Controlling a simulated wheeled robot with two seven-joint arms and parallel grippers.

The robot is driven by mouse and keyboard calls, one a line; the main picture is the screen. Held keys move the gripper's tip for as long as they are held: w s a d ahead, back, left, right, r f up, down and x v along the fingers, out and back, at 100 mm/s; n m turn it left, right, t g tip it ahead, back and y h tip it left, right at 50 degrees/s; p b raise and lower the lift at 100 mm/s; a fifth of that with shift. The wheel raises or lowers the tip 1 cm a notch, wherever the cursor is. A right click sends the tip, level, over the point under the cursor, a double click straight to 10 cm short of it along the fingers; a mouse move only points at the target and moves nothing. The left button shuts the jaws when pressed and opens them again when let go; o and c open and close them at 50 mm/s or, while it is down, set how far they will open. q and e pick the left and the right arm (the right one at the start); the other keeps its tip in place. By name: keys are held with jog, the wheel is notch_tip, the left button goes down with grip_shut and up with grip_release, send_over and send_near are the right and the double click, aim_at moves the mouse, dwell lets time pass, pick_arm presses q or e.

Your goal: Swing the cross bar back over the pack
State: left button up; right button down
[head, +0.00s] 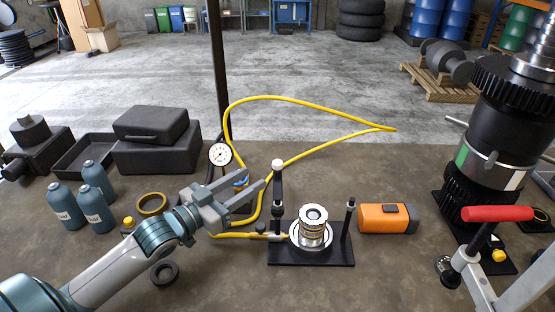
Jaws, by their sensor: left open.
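A black press fixture (310,257) stands on the floor in the middle of the head view. The pack (312,226), a silver stack of rings, sits upright on it between two posts. The cross bar (278,182) is dark with a white knob at its end. It shows at the left post, pointing away from me, and does not lie over the pack. The right post (348,218) stands free with a small knob on top. My left gripper (253,182) is open and empty, just left of the cross bar, with a gap between them. My right gripper is out of view.
A yellow hose (300,154) loops behind the fixture, near a dial gauge (220,154). An orange box (388,218) lies right of it. A large black transmission (495,150) and a red handle (497,213) stand at right. Teal bottles (96,210) and black cases stand at left.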

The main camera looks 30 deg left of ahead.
aim_at(274, 164)
pick_arm(q)
jog(key=p+x, duration=0.3)
jog(key=x, duration=0.7)
jog(key=shift+r, duration=0.1)
jog(key=shift+w+d+p, duration=0.2)
jog(key=shift+w+p, duration=0.1)
jog(key=shift+w, duration=0.05)
jog(key=shift+c, duration=0.7)
grip_shut()
